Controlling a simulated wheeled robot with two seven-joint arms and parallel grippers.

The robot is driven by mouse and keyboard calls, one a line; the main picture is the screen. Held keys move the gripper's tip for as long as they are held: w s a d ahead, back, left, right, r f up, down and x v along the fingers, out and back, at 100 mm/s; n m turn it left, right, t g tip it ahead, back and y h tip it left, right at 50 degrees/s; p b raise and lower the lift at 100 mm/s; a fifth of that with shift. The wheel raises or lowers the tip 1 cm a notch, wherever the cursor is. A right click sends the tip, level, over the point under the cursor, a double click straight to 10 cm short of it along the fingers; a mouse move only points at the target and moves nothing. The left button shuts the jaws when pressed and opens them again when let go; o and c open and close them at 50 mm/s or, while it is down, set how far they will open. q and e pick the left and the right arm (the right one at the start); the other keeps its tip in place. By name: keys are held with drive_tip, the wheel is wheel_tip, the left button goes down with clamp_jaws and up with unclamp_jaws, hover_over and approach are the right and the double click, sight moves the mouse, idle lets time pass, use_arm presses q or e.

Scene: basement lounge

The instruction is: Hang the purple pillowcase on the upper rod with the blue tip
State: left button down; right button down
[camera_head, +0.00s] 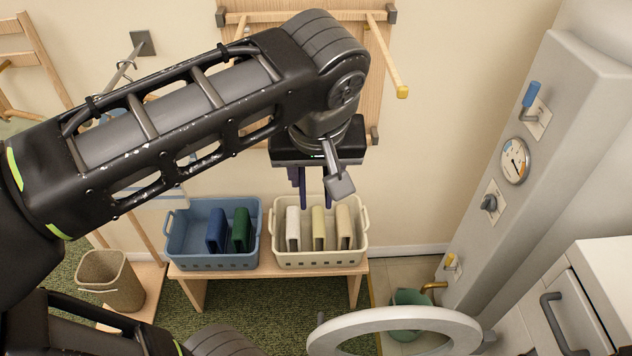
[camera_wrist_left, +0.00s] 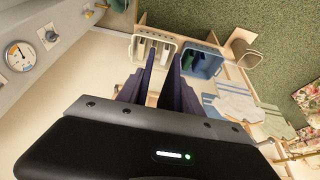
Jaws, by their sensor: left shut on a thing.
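My left gripper (camera_head: 318,178) hangs below its bent wrist, in front of the wall and above the cream basket. It is shut on the purple pillowcase (camera_head: 301,187), which shows as narrow dark purple folds below the gripper. The folds also show in the left wrist view (camera_wrist_left: 178,92), hanging beyond the gripper's black housing. A wooden wall rack has a right rod (camera_head: 385,58) with a yellow tip. The base of a left rod (camera_head: 241,27) shows at the upper left, but my arm hides its tip. I see no blue tip. My right gripper is out of view.
A blue basket (camera_head: 174,245) and a cream basket (camera_head: 322,261) with upright folded items stand on a low wooden bench (camera_head: 355,270). A woven bin (camera_head: 108,280) stands left. A grey column (camera_head: 560,130) with gauge and valves stands right.

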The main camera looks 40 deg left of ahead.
use_arm(q)
drive_tip(key=w+a+f+b, duration=0.1)
drive_tip(key=w+a, duration=1)
drive_tip(key=w, duration=0.4)
drive_tip(key=shift+w+a+f, duration=0.3)
drive_tip(key=shift+a+f, duration=0.1)
idle(0.7)
drive_tip(key=c, duration=0.7)
unclamp_jaws()
